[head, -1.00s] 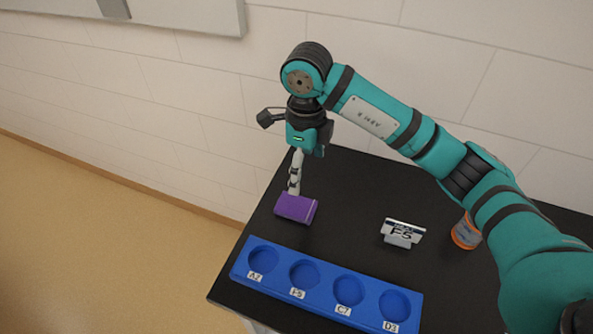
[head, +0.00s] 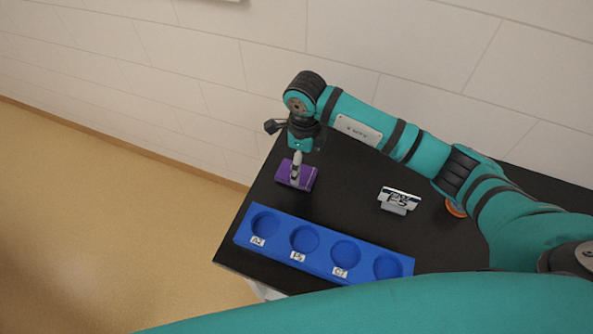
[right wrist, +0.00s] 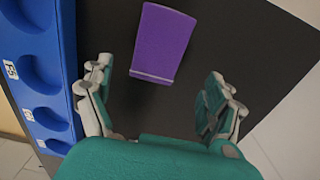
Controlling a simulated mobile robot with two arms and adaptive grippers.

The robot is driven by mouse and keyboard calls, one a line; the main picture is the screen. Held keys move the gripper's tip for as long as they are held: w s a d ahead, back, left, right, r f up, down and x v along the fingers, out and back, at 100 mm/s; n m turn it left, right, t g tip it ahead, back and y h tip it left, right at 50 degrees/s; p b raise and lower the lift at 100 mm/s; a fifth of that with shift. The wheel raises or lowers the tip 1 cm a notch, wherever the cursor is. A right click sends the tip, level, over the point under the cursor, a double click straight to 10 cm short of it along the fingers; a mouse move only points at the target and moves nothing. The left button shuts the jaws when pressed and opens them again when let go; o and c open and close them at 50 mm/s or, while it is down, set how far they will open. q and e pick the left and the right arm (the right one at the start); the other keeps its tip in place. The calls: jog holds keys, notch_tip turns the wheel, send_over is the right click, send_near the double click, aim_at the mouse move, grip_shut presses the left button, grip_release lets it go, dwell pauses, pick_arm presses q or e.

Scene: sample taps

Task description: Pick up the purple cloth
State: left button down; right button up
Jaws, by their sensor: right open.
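The purple cloth (head: 308,178) is a folded, flat block near the black table's back left edge. It also shows in the right wrist view (right wrist: 163,42). My right gripper (head: 296,182) points down over the cloth in the head view. In the right wrist view my right gripper (right wrist: 158,78) is open, its fingers wide apart and nothing between them gripped. The cloth lies ahead of and between the fingertips there; I cannot tell how high they are above it. My left gripper is not in view.
A blue rack (head: 325,247) with several round, labelled wells lies in front of the cloth. An orange container (head: 455,208) is mostly hidden behind my right arm. A teal link of mine crosses the bottom.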

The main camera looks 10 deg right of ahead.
aim_at(302, 174)
jog(key=shift+s+f+p, duration=0.15)
jog(key=shift+f+p, duration=0.2)
notch_tip(302, 174, down, 4)
jog(key=shift+s+a+r+p, duration=0.1)
jog(key=shift+a+r+p, duration=0.1)
jog(key=shift+p, duration=0.6)
jog(key=shift+f, duration=0.4)
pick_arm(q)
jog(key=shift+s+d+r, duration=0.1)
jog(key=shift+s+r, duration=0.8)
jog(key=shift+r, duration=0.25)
pick_arm(e)
jog(key=c, duration=1.1)
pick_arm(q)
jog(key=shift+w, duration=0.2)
pick_arm(e)
jog(key=shift+o, duration=0.2)
